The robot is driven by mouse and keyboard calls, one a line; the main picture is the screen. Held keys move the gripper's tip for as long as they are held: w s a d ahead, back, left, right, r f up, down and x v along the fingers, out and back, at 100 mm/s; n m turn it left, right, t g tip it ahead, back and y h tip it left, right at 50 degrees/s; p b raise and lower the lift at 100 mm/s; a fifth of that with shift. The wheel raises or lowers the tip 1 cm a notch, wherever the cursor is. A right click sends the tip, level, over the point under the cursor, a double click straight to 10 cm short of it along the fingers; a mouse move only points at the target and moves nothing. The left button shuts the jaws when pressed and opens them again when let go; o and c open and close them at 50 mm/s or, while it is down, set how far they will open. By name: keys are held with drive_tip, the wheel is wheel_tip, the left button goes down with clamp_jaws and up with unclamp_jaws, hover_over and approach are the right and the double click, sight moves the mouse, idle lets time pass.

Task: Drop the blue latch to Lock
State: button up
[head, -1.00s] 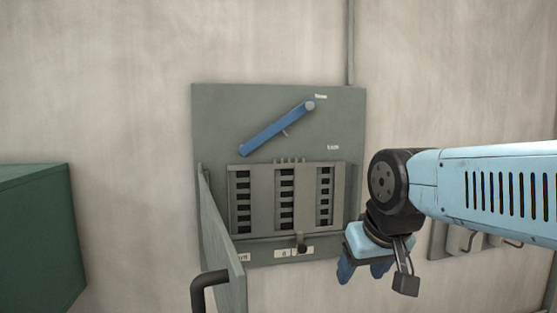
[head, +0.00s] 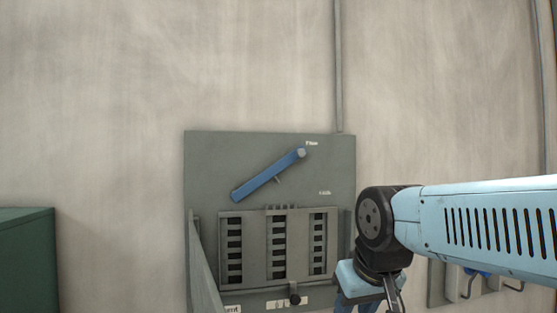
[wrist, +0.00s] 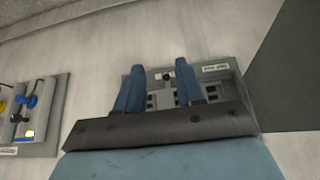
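The blue latch (head: 265,177) is a long bar on the upper part of a grey-green panel (head: 210,150). Its upper right end sits at a pivot, and the bar slopes down to the left. Small white labels sit near the pivot and lower right; I cannot read them surely. My gripper (head: 358,305) is below and right of the latch, partly cut off by the bottom edge. In the wrist view, my gripper's two blue fingers (wrist: 159,66) stand apart with nothing between them, in front of the panel's slotted part. The latch cannot be made out there.
A slotted grey unit (head: 254,250) fills the lower panel, with a black knob (head: 295,299) below it. An open door (head: 204,275) juts out at the panel's left. A green box (head: 28,260) stands far left. A hook board (wrist: 45,110) holds yellow and blue items.

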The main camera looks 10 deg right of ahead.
drive_tip(key=shift+t, duration=0.9)
drive_tip(key=w+r, duration=0.3)
drive_tip(key=r, duration=0.2)
drive_tip(key=w+r, duration=0.4)
drive_tip(key=r, duration=0.1)
drive_tip(key=w+r, duration=0.4)
drive_tip(key=r, duration=0.1)
drive_tip(key=shift+w+d+r, duration=0.1)
drive_tip(key=shift+d+r, duration=0.15)
drive_tip(key=shift+d, duration=0.15)
clamp_jaws()
drive_tip(key=w+r+t, duration=0.1)
drive_tip(key=w+r, duration=0.8)
drive_tip(key=r, duration=0.3)
drive_tip(key=w+d+r+n+t, duration=0.1)
drive_tip(key=w+r+t, duration=0.1)
drive_tip(key=w+r, duration=0.7)
wheel_tip(320, 180, up, 5)
drive_tip(key=shift+w+f+h, duration=0.2)
drive_tip(key=shift+w+h, duration=0.15)
drive_tip(key=shift+h, duration=0.05)
drive_tip(key=shift+d, duration=0.1)
